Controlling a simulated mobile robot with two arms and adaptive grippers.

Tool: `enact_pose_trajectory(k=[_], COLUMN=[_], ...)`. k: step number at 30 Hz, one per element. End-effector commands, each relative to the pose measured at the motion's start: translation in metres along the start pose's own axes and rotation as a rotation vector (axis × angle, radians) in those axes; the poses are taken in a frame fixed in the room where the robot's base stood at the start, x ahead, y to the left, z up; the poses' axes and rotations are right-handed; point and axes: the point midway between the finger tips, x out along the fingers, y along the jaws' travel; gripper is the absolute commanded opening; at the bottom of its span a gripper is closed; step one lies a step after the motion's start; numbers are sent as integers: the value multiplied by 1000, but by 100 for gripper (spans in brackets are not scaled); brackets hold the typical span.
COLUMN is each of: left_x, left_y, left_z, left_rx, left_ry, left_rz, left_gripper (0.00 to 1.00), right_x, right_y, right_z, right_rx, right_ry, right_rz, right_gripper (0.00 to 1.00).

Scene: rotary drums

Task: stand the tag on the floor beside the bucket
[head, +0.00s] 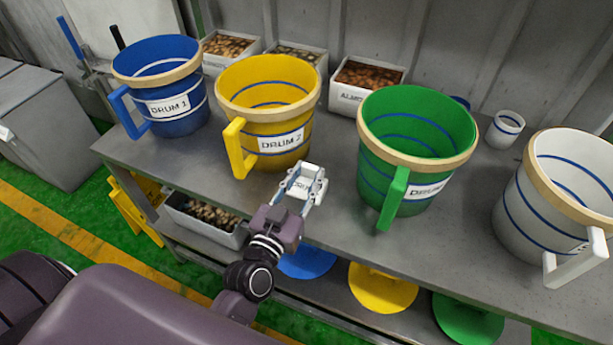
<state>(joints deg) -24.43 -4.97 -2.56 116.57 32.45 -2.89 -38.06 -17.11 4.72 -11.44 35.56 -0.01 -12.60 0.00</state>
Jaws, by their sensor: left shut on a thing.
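My left gripper (304,181) is over the front part of the grey bench, in front of the yellow drum. Its pale fingers are shut on a small white tag (302,188) with dark lettering, partly hidden by the fingers. Bucket-shaped drums stand on the bench: blue (178,122), yellow (272,124), green (388,165) and white (530,225). A small white bucket-like pot (506,128) stands behind, between green and white. I cannot tell which is the task's bucket. The green floor (60,215) shows at the left. My right gripper is not in view.
The bench top (325,225) has bare room in front of the drums. Bins of nuts (367,85) stand along the back. Below are another bin (205,218) and blue, yellow and green lids (382,288). A yellow folding stand (135,208) is at the bench's left end.

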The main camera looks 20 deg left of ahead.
Motion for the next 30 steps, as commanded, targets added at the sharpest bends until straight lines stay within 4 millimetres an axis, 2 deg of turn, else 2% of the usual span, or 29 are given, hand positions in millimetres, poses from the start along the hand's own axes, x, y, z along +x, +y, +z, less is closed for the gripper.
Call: enact_pose_trajectory(k=[2,3,8,18,20,23,30], left_x=[0,0,0,0,-6,-21,-71], left_y=[0,0,0,0,0,0,0], left_z=[3,4,3,-3,0,1,1], left_rx=[0,-1,-1,0,2,2,3], left_ry=[-1,-1,-1,1,-3,-5,-7], left_rz=[0,1,0,-1,1,1,3], left_gripper=[4,29,46,46,46,46,46], right_x=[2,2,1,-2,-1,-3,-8], right_y=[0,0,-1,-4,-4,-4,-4], right_z=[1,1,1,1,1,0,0], right_rx=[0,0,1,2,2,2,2], right_ry=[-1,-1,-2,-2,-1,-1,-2], right_rz=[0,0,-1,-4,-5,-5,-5], right_gripper=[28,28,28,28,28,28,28])
